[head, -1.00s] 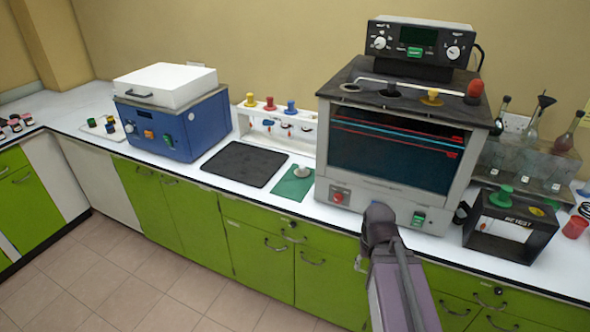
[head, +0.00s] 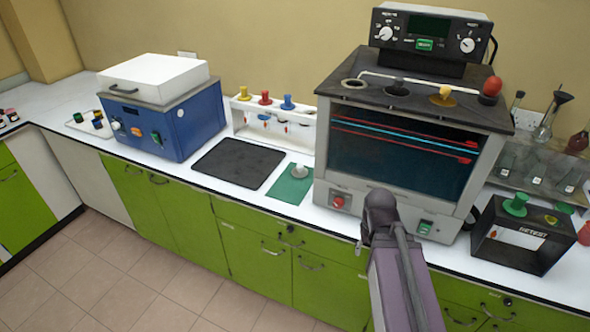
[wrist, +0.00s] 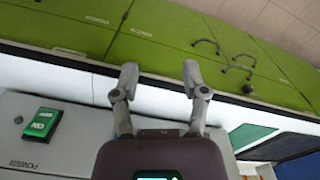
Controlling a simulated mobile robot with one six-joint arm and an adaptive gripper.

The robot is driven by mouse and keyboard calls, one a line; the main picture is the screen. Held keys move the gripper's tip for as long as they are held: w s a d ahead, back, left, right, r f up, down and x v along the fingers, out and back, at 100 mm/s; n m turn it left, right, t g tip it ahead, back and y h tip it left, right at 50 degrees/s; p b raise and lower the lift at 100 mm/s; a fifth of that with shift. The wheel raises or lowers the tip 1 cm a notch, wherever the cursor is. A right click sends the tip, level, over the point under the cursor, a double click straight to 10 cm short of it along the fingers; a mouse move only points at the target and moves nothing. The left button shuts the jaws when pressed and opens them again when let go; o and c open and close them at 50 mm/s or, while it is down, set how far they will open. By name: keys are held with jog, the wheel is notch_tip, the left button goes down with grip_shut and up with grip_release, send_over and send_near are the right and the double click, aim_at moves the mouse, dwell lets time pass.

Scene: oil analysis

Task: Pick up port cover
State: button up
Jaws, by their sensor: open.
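A small grey knobbed piece (head: 300,172), which looks like the port cover, sits upright on a green mat (head: 287,188) on the white counter, left of the oven. The green mat also shows at the right of the wrist view (wrist: 250,135); I cannot make out the cover there. My gripper (wrist: 160,80) is open, with nothing between its fingers. It is in front of the oven (head: 332,163), to the right of the mat and apart from the cover.
The oven top has an open round hole (head: 355,84) and a yellow stopper (head: 441,96). A black pad (head: 240,163) lies left of the mat, with a white rack (head: 239,120) behind. A black stand (head: 520,236) is right of the oven. Green cabinets (head: 245,238) are below.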

jog(key=shift+w+d, duration=0.2)
jog(key=shift+d, duration=0.15)
jog(key=shift+d, duration=0.15)
